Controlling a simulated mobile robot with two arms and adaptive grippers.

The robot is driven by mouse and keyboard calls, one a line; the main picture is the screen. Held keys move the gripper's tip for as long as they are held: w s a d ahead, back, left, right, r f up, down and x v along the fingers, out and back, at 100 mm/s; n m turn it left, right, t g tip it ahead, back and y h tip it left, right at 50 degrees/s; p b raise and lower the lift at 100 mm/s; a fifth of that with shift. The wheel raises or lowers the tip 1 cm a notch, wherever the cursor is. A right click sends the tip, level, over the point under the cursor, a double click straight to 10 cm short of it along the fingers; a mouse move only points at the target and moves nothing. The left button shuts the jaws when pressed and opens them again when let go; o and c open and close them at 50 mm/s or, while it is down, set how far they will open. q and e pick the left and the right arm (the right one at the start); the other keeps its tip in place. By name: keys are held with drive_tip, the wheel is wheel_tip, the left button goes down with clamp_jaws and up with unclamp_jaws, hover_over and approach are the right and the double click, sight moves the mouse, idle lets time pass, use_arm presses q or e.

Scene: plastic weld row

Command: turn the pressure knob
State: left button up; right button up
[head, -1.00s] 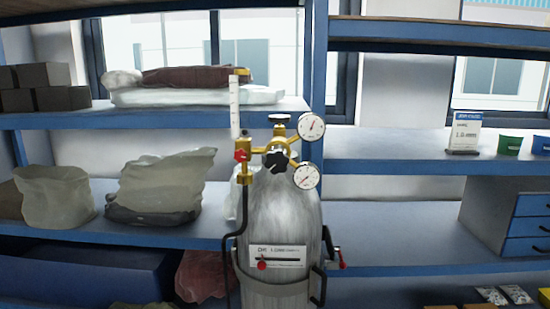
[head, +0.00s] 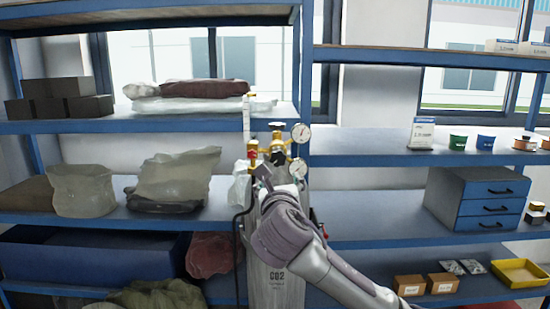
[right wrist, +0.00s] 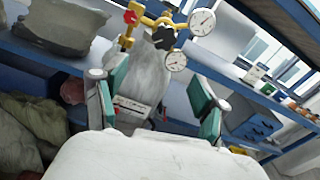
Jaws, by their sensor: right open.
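A grey gas cylinder (head: 282,285) marked CO2 carries a brass regulator (head: 272,157) with two round white gauges, the upper (head: 300,133) and the lower (head: 298,167). In the right wrist view a black lobed knob (right wrist: 165,38) sits on the regulator's front, beside the gauges. A smaller red knob (right wrist: 130,16) is at the regulator's left. My right gripper (right wrist: 158,76) is open and empty; its teal-padded fingers point toward the cylinder and regulator, with the black knob beyond the fingertips. My left gripper is out of view.
Blue shelving (head: 355,159) stands behind the cylinder. Sacks (head: 178,175) and dark boxes (head: 60,98) are on the left shelves. A drawer unit (head: 474,198), small cartons (head: 409,285) and a yellow tray (head: 521,272) are on the right.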

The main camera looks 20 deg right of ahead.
drive_tip(key=s+r, duration=0.1)
drive_tip(key=r, duration=0.1)
drive_tip(key=p, duration=0.3)
approach(278, 159)
drive_tip(key=x, duration=0.4)
drive_tip(key=p+x, duration=0.2)
drive_tip(key=x, duration=0.4)
drive_tip(key=shift+w+d, duration=0.1)
drive_tip(key=shift+w, duration=0.2)
drive_tip(key=shift+s, duration=0.1)
drive_tip(key=shift+c, duration=0.4)
drive_tip(key=c, duration=1.1)
